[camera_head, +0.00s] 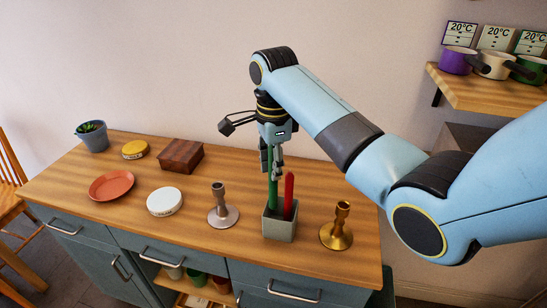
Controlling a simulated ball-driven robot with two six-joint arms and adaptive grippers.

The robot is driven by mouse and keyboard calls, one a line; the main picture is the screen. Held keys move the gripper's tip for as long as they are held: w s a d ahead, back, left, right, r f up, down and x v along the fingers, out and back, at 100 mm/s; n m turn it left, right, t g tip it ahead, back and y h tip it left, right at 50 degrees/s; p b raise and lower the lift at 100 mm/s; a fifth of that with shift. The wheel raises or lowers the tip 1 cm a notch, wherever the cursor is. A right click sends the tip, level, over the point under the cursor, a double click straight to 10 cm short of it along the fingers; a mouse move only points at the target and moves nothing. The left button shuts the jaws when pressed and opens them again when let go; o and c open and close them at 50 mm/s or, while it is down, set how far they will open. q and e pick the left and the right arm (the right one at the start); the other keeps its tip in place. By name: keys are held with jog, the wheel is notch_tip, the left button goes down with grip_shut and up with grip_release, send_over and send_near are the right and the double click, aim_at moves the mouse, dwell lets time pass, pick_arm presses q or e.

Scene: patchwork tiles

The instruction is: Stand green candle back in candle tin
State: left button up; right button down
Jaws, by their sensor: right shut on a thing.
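My right gripper (272,162) is above the counter, pointing down, and is shut on the upper part of the green candle (273,192). The green candle is upright, and its lower end is in or just behind the rim of the candle tin (279,228); I cannot tell whether it touches the bottom. The tin is a grey-green square box standing on the counter. A red candle (289,195) stands in the tin, leaning slightly, to the right of the green one. My left gripper is not in view.
A silver candlestick (221,210) stands left of the tin, a brass one (339,229) right. A white round tin (164,202), orange plate (112,186), wooden box (182,155), yellow tin (135,150) and potted plant (92,136) occupy the counter's left. Pots (494,65) sit on a wall shelf.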

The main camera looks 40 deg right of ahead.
aim_at(274, 196)
notch_tip(274, 196, down, 3)
jog(key=shift+f+b, duration=0.1)
jog(key=shift+b, duration=0.25)
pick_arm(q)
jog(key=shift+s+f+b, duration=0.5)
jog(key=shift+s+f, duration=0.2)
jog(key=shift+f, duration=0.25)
pick_arm(e)
jog(key=shift+f, duration=1.95)
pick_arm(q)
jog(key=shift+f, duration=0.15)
pick_arm(e)
jog(key=shift+f, duration=0.25)
pick_arm(q)
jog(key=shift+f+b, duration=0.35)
jog(key=shift+b, duration=0.15)
pick_arm(e)
jog(key=shift+f, duration=0.95)
jog(key=c, duration=1.1)
grip_release()
